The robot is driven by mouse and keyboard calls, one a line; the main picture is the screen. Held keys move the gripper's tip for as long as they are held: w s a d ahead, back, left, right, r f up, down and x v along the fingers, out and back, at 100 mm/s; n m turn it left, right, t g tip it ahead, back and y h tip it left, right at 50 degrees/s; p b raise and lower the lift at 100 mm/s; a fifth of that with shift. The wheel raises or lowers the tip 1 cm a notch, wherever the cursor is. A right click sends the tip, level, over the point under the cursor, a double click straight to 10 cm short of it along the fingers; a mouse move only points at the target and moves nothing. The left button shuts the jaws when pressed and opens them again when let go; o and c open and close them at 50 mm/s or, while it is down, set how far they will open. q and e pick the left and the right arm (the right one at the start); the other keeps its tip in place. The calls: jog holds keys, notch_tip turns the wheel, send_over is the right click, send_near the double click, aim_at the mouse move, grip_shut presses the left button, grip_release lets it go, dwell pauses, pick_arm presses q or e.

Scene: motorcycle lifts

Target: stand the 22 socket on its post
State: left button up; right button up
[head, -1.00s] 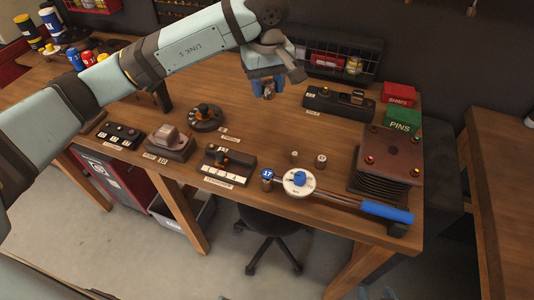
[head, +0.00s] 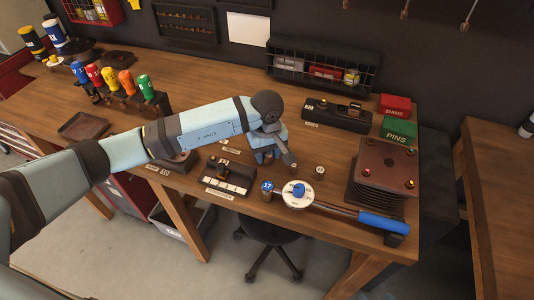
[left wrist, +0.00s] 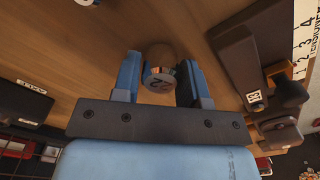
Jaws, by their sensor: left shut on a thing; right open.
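My left gripper (head: 264,158) is low over the front middle of the workbench. In the left wrist view its two blue fingers are shut on a metal socket (left wrist: 160,77); the marking on its end face looks like 22. In the head view the arm and gripper mostly hide this socket. Two small upright metal cylinders (head: 292,170) (head: 319,172) stand on the bench just right of the gripper. I cannot tell whether they are sockets or covered posts. The 22 post is not clearly visible. My right gripper is not in view.
A torque wrench (head: 340,212) with a blue handle lies along the front edge, by a blue-topped 17 piece (head: 267,187). A dark block with a numbered strip (head: 228,176) is left of the gripper. A stacked plate block (head: 385,170) stands right.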

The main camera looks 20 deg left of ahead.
pick_arm(q)
jog(key=shift+f, duration=0.55)
pick_arm(e)
jog(key=shift+r, duration=0.2)
jog(key=shift+w, duration=0.1)
pick_arm(q)
jog(key=shift+f, duration=0.15)
jog(key=o, duration=1)
pick_arm(e)
jog(key=shift+f, duration=0.1)
